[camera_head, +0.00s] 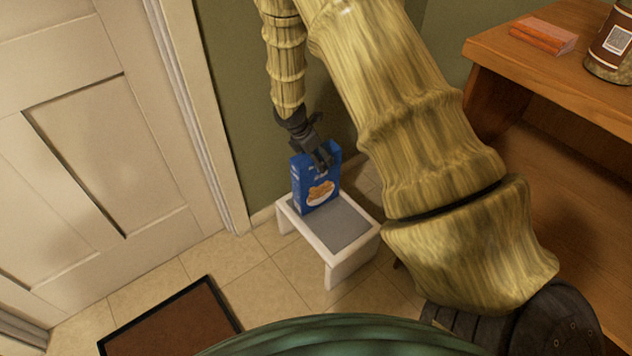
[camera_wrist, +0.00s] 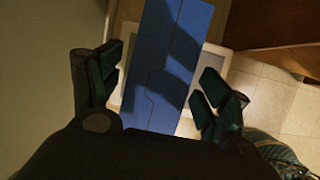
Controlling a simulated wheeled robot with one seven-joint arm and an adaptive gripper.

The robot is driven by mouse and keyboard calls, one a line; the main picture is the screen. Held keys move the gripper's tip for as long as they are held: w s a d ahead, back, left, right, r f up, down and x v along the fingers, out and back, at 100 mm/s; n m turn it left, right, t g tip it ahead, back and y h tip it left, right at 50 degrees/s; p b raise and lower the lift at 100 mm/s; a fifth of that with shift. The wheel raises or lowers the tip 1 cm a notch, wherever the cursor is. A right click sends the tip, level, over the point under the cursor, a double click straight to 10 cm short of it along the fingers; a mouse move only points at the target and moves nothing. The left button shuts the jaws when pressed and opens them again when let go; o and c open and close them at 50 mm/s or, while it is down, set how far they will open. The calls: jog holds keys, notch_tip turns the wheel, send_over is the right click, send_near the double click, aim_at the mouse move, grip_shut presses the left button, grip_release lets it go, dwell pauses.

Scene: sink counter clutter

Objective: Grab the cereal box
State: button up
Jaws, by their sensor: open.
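The blue cereal box (camera_head: 314,190) stands upright on a small white stool (camera_head: 289,213) with a grey top, with a bowl picture on its front. My gripper (camera_head: 321,160) is at the top of the box in the head view. In the wrist view, the box's blue top (camera_wrist: 170,62) lies between the two spread fingers of my gripper (camera_wrist: 158,85). There are gaps on both sides, so the fingers look apart from the box. The lower part of the box is hidden in the wrist view.
A wooden counter (camera_head: 545,75) at right holds an orange-red packet (camera_head: 543,36) and a labelled jar (camera_head: 611,45). A white door (camera_head: 75,120) is at left. A brown mat (camera_head: 172,325) lies on the tiled floor. A green wall is close behind the stool.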

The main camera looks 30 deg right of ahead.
aim_at(316, 179)
jog(key=shift+b+x, duration=0.4)
jog(key=shift+x, duration=1.2)
jog(key=shift+f+p, duration=0.25)
jog(key=shift+p, duration=0.15)
jog(key=c, duration=1.7)
jog(key=shift+o, duration=0.2)
jog(key=shift+r+b, duration=0.1)
jog(key=shift+b, duration=0.3)
